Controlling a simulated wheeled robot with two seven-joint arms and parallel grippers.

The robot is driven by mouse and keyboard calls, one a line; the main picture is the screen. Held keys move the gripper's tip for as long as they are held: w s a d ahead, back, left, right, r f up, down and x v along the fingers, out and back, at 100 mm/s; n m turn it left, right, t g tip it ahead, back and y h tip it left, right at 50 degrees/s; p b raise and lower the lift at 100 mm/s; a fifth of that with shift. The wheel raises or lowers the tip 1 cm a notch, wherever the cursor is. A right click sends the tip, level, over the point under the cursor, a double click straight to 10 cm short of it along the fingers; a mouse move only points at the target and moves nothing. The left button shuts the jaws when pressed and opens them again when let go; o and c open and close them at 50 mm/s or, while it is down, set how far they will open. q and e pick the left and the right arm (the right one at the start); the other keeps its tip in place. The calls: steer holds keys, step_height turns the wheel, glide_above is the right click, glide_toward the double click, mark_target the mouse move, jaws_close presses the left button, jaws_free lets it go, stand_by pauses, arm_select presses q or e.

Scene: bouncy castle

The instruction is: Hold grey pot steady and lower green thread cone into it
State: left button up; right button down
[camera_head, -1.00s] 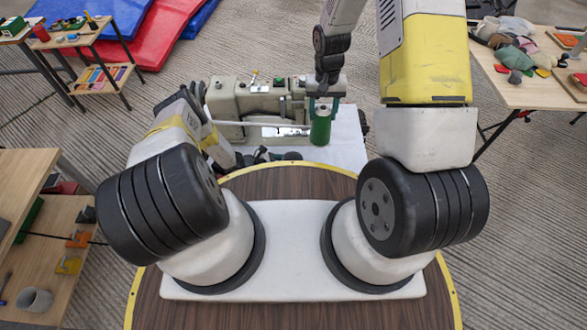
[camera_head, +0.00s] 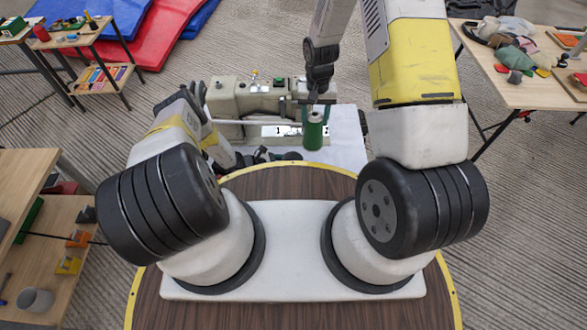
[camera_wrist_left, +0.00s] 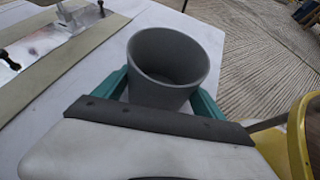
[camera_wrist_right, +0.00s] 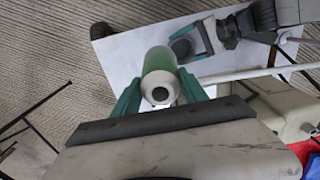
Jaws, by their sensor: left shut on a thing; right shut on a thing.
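The green thread cone (camera_head: 313,133) hangs upright from my right gripper (camera_head: 315,105) above the white table. In the right wrist view the same cone (camera_wrist_right: 160,80) sits between the teal fingers of that gripper (camera_wrist_right: 160,98), which is shut on it. The grey pot (camera_wrist_left: 168,62) stands empty and open at the top in the left wrist view. My left gripper (camera_wrist_left: 165,98) is shut on it, one teal finger at each side. In the right wrist view the pot (camera_wrist_right: 181,47) shows beyond the cone, up and to its right, apart from it.
A beige sewing machine (camera_head: 235,102) stands on the white table (camera_head: 346,135) behind the cone. A side table (camera_head: 520,90) with cloth pieces stands at the right.

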steer(key=w+a+f, duration=0.1)
steer(key=a+f, duration=0.6)
steer(key=f, duration=0.3)
steer(key=shift+w+f, duration=0.3)
steer(key=shift+w, duration=0.1)
stand_by(1.9)
steer(key=shift+f, duration=0.1)
stand_by(0.4)
steer(key=shift+f, duration=0.4)
steer(key=shift+f, duration=0.2)
steer(key=shift+f, duration=0.6)
steer(key=shift+f, duration=0.15)
steer(key=shift+r, duration=1.5)
stand_by(0.4)
